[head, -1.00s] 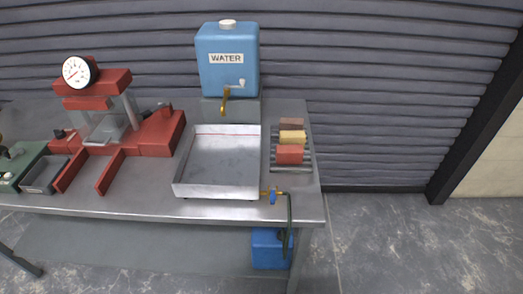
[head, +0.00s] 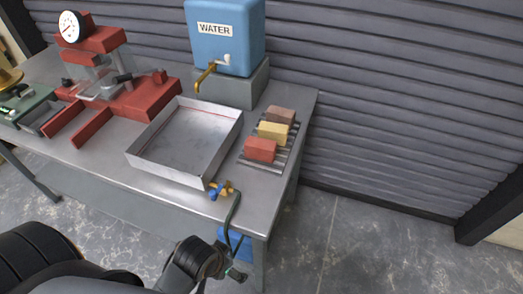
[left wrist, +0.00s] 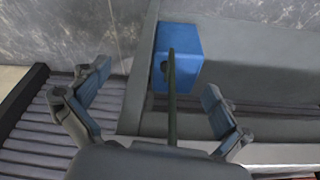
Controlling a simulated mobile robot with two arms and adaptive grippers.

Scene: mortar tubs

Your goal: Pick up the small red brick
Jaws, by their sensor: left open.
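The small red brick (head: 260,149) lies at the near end of a slatted rack (head: 283,159) on the right part of the bench. A yellow brick (head: 272,131) and a brown brick (head: 281,115) lie behind it on the same rack. My left arm comes in at the bottom of the head view, in front of the bench and apart from the bricks. In the left wrist view my left gripper (left wrist: 156,84) is open, with no brick between its fingers. The red brick is not in that view. My right gripper is not in view.
A metal tray (head: 185,177) lies left of the rack, with a blue-handled valve (head: 220,190) and hose at its front corner. A blue water tank (head: 225,38) stands behind. A red press (head: 105,70) is at the left. A blue box (left wrist: 178,55) shows beyond the fingers.

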